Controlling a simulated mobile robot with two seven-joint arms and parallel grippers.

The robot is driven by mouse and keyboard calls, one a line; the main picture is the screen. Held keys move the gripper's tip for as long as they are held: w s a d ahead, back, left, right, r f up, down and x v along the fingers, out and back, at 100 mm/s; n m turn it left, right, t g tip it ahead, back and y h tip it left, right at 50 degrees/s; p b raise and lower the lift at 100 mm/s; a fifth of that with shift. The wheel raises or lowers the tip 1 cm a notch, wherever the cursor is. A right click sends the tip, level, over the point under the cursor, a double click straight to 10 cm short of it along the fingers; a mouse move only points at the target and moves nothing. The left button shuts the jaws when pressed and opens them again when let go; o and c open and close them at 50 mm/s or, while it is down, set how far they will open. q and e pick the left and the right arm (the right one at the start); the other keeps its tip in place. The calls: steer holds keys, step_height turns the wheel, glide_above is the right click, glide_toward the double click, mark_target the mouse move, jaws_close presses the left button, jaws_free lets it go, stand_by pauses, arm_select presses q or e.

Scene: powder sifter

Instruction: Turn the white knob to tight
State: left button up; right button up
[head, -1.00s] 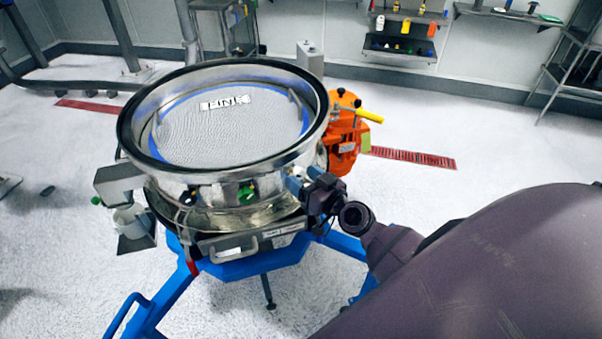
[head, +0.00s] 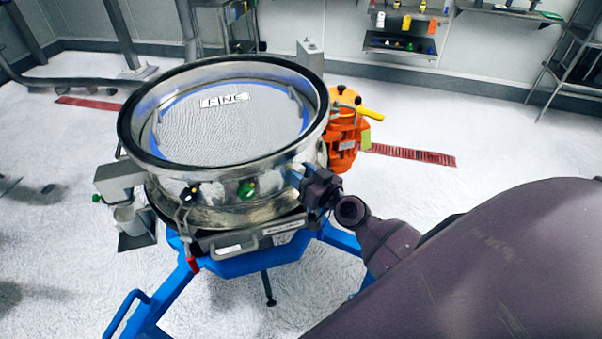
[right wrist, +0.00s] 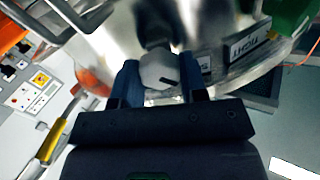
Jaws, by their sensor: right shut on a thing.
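The white knob (right wrist: 158,70) has a dark mark on its face and sits on the metal side of the sifter. In the right wrist view my right gripper (right wrist: 160,82) has its two blue fingers on either side of the knob, shut on it. Two label plates are beside the knob; the farther one (right wrist: 245,47) seems to read TIGHT, and the nearer one (right wrist: 204,64) is partly hidden by a finger. In the head view the right gripper (head: 296,177) is at the right front of the sifter drum (head: 222,199), and the knob is hidden. My left gripper is not in view.
A green knob (head: 247,189) and a black knob (head: 188,193) are to the left on the drum. An orange motor (head: 343,142) with a yellow handle stands behind the gripper. The blue frame (head: 238,265) is below. Floor around it is largely clear.

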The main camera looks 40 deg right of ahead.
steer(key=shift+m, duration=0.3)
steer(key=m, duration=1.2)
steer(key=shift+m, duration=0.4)
steer(key=m, duration=0.4)
steer(key=shift+m, duration=0.4)
steer(key=o, duration=0.9)
